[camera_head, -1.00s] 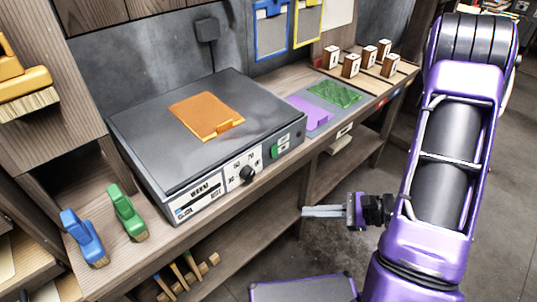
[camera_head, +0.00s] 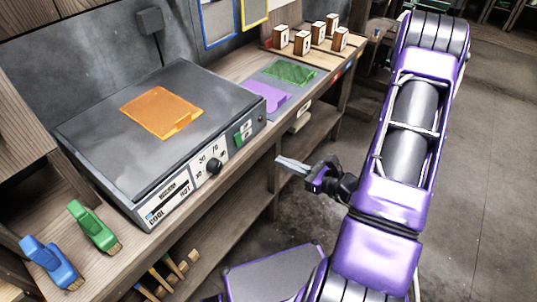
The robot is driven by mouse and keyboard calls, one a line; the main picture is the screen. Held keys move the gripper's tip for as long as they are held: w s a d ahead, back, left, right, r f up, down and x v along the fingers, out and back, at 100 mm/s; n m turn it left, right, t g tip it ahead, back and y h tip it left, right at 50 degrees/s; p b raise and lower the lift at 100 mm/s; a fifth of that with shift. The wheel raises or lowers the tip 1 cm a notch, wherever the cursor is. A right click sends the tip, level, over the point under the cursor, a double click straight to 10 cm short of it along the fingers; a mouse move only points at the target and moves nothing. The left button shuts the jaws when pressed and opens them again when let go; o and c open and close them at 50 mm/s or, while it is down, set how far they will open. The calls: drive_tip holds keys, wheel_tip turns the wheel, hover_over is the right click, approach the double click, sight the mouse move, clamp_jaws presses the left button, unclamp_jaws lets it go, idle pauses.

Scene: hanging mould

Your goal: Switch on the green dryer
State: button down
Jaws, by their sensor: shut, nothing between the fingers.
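The dryer (camera_head: 90,125) is a wide dark grey box with a flat top on the bench, not a green body. An orange sheet (camera_head: 160,112) lies on its top. Its front panel has a green switch (camera_head: 239,138) at the right, a black dial (camera_head: 214,166) with numbers around it, and a panel marked cool and hot (camera_head: 165,205) at the left. Whether the switch is on cannot be made out. My gripper (camera_head: 279,161) is shut and empty, in front of the bench, to the right of and slightly below the switch in the picture, apart from it.
A purple sheet (camera_head: 264,96), a green sheet (camera_head: 290,73) and several wooden blocks (camera_head: 302,43) are to the right. A lower shelf holds more tools.

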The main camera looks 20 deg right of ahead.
sight(240, 144)
drive_tip(key=x, duration=1.3)
